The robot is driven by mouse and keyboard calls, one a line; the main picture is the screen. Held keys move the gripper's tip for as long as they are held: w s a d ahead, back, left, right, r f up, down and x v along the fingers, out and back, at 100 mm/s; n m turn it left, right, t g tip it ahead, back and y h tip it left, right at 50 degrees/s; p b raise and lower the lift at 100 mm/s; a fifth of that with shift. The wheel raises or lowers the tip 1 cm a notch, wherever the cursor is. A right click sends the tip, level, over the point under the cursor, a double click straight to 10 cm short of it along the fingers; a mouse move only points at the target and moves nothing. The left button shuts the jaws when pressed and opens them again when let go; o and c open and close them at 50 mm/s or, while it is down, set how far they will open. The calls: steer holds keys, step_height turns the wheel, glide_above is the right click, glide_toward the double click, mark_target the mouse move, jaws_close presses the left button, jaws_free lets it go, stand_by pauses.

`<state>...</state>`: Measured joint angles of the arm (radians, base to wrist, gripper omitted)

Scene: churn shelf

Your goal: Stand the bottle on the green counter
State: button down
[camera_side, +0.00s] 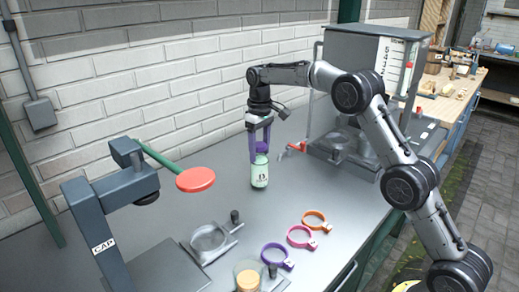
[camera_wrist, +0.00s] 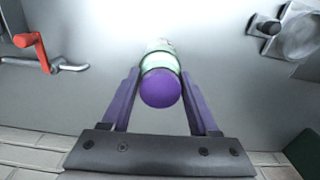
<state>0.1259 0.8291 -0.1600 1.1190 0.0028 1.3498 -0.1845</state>
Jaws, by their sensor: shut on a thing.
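The bottle (camera_side: 260,173) is pale green with a dark-printed label and a purple cap. It is upright at the middle of the grey metal counter top (camera_side: 225,200), whose frame below the edge looks green. My gripper (camera_side: 260,148) comes from above, and its purple fingers are shut on the bottle around the cap and neck. In the wrist view, the purple cap and the bottle (camera_wrist: 160,62) lie between the two fingers (camera_wrist: 161,80). I cannot tell whether the bottle's base touches the counter or hangs just above it.
A capping press (camera_side: 110,200) with a red disc (camera_side: 195,179) stands at left. Orange (camera_side: 316,220), pink (camera_side: 301,237) and purple (camera_side: 277,256) rings lie at the front. Counter around the bottle is clear.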

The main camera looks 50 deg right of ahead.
steer(key=shift+f, duration=0.25)
stand_by(0.4)
steer(key=shift+c, duration=0.7)
jaws_free()
steer(key=shift+o, duration=0.4)
steer(key=shift+f, duration=0.1)
steer(key=shift+c, duration=0.2)
steer(key=shift+c, duration=0.9)
